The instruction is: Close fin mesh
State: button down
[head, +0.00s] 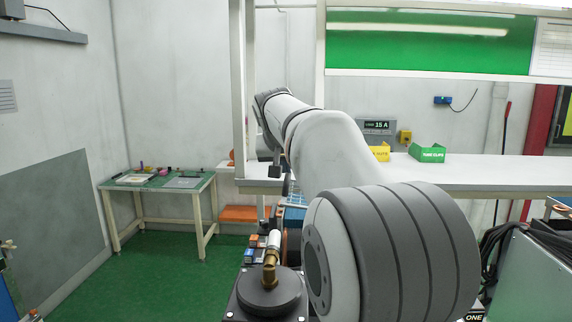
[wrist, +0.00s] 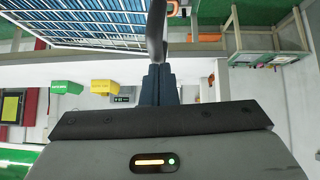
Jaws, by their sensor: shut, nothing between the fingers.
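In the wrist view, which looks upside down, a blue mesh panel with a pale frame (wrist: 95,22) fills the upper left; I take it for the fin mesh. My gripper (wrist: 158,68) is shut and empty, its dark blue fingers together. A dark curved bar (wrist: 157,28) rises just beyond the fingertips, beside the panel's right end; I cannot tell whether they touch. In the head view, my arm covers most of the work area. Only a small bluish gridded patch (head: 294,200) shows beneath it, and I cannot tell whether it is the same panel.
A white shelf (head: 480,172) runs behind my arm, with a green bin (head: 427,153) and a yellow bin (head: 380,152). A green-topped table (head: 160,181) stands at the left. Green floor (head: 165,260) lies open there. Dark cables (head: 495,248) and a grey cabinet (head: 530,275) are at the right.

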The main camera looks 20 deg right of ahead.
jog(key=f, duration=0.1)
jog(key=f+b, duration=0.1)
jog(key=a+f+b, duration=0.1)
jog(key=shift+w, duration=0.35)
jog(key=shift+s+a+f+b, duration=0.1)
jog(key=shift+s+f+b, duration=0.15)
jog(key=shift+f+b, duration=0.1)
jog(key=shift+f, duration=0.1)
